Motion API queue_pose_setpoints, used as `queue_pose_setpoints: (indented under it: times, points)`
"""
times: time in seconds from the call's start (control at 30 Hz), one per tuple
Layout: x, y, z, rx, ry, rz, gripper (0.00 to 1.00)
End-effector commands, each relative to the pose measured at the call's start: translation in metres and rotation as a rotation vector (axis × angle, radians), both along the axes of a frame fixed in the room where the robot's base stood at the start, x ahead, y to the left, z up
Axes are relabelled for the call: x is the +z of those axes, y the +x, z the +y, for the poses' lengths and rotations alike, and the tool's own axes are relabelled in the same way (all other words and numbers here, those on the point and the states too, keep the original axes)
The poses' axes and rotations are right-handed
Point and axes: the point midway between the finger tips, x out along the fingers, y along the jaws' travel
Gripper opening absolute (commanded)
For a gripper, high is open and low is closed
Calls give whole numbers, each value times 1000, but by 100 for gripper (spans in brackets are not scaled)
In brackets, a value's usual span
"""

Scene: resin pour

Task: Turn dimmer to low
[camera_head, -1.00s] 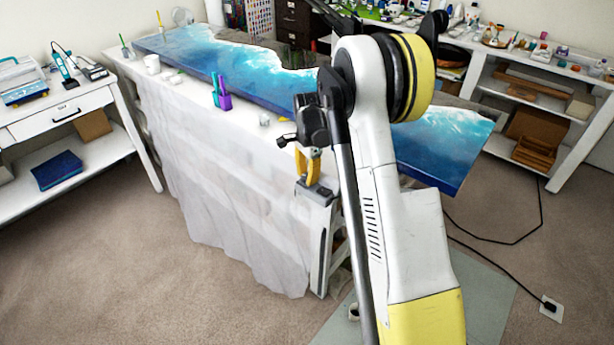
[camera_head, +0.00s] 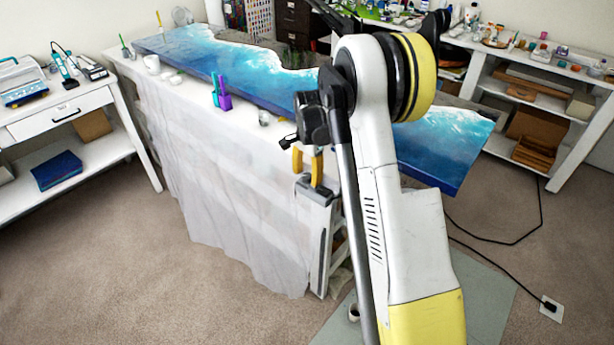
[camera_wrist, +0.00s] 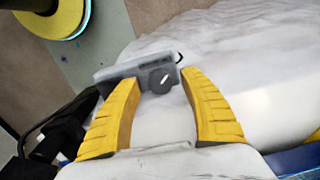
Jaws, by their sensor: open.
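The dimmer is a grey box (camera_wrist: 112,73) with a round dark knob (camera_wrist: 160,79). The knob carries a short white mark that slants up to the right in the wrist view. My gripper (camera_wrist: 158,80) is open, with one yellow finger on each side of the knob in that view. I cannot tell whether the fingers touch it. In the head view my gripper (camera_head: 307,170) points down over the grey dimmer (camera_head: 314,191) at the near right corner of the white-draped table (camera_head: 230,190).
A blue and white resin slab (camera_head: 240,75) lies on the draped table. Purple and teal cups (camera_head: 221,97) stand at its front edge, left of my gripper. A white desk (camera_head: 75,110) stands left and a cluttered bench (camera_head: 540,60) right. Carpet in front is clear.

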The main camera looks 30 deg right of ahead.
Motion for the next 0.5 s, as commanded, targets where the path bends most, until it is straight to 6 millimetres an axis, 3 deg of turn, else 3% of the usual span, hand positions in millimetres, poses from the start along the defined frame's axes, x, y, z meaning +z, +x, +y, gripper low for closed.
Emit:
queue_pose_setpoints:
  times: [0.5]
  points:
    - [100, -3, -1, 0, 0, 0, 52]
